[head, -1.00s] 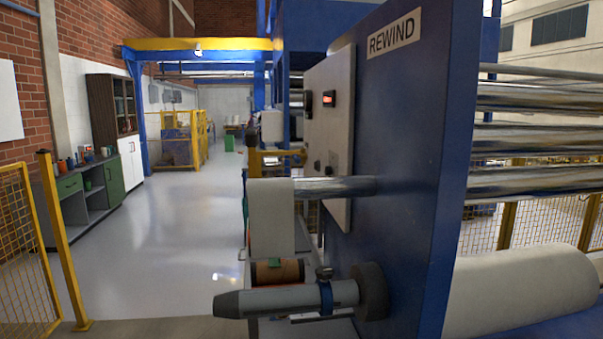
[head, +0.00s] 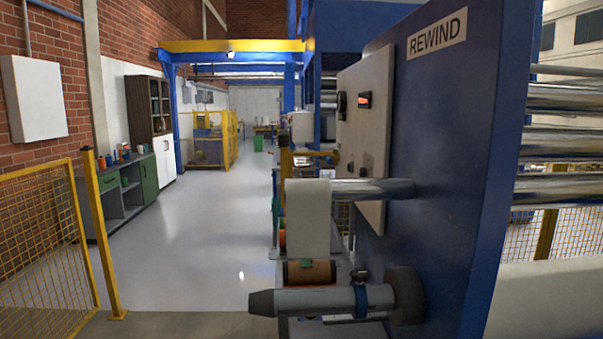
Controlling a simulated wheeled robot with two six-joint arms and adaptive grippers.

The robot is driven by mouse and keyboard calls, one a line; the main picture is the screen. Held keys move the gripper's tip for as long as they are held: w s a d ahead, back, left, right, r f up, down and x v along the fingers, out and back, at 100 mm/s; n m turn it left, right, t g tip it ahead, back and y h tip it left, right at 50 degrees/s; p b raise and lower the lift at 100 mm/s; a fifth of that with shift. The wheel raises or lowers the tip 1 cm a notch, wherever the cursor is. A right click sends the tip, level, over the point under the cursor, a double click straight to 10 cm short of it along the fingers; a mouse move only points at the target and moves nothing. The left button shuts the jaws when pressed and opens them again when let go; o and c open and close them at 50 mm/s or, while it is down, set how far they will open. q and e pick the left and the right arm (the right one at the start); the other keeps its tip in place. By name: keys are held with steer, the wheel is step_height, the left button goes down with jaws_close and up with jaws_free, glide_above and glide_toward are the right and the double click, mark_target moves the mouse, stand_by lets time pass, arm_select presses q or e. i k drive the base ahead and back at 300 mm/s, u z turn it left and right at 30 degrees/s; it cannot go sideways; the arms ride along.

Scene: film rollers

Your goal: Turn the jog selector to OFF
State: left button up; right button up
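A pale control panel (head: 372,125) is mounted on the side of the blue REWIND machine frame (head: 440,200), right of centre in the head view. It carries a small lit red display (head: 365,99) and a dark round dial (head: 341,105). Small dark controls (head: 367,163) sit lower on the panel. They are too small and seen too obliquely to tell which is the jog selector or where it points. Neither of my grippers shows in the head view.
A grey shaft (head: 310,301) and a white roll (head: 307,220) stick out left of the machine frame. A yellow mesh fence (head: 40,240) stands at the left, with a green-fronted bench (head: 140,190) beyond it. The grey aisle floor (head: 210,240) between is clear.

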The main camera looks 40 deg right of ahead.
mark_target(363, 171)
steer(key=u, duration=0.05)
steer(key=i, duration=2.45)
steer(key=z, duration=4)
steer(key=i, duration=0.5)
steer(key=z, duration=0.1)
